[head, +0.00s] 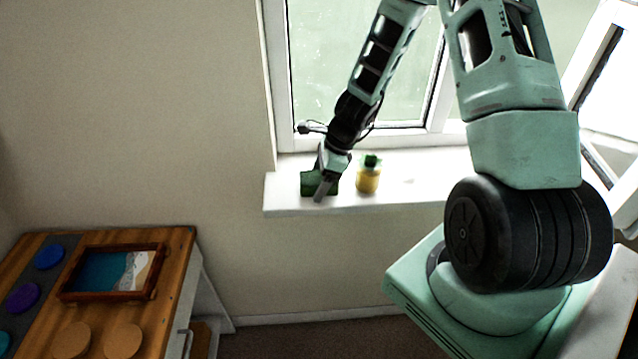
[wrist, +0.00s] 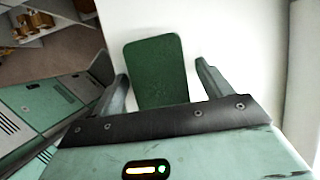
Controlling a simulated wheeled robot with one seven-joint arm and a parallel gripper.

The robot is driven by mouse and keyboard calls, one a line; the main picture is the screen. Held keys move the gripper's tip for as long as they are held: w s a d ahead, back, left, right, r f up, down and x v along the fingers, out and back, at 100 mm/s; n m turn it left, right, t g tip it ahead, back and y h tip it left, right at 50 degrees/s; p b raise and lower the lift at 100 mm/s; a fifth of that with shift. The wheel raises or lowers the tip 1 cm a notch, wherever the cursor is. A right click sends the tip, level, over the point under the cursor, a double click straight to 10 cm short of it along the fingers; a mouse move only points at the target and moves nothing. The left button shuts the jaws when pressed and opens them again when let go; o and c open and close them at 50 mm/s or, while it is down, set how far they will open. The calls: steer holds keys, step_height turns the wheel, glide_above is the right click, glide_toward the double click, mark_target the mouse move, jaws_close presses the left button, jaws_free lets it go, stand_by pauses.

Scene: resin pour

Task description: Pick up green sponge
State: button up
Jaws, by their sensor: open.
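The green sponge (head: 307,184) lies on the white windowsill, near its left end in the head view. In the wrist view the sponge (wrist: 156,66) is a dark green rounded rectangle, its near edge hidden behind my gripper's body. My gripper (head: 322,192) is over the sponge in the head view and covers part of it. In the wrist view my gripper (wrist: 162,78) is open, with one finger on each side of the sponge and a visible gap on the right. I cannot tell whether the left finger touches it.
A yellow container with a green top (head: 368,178) stands on the windowsill (head: 430,180), just right of the sponge. The window frame (head: 272,80) rises behind. A wooden table (head: 190,262) with coloured discs and a framed picture (head: 115,272) is at lower left.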

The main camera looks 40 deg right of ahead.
mark_target(319, 177)
steer(key=shift+f, duration=0.1)
steer(key=c, duration=1.1)
steer(key=shift+r, duration=0.2)
step_height(319, 177, up, 10)
steer(key=shift+r, duration=0.1)
steer(key=o, duration=0.4)
steer(key=c, duration=0.3)
steer(key=shift+s, duration=0.1)
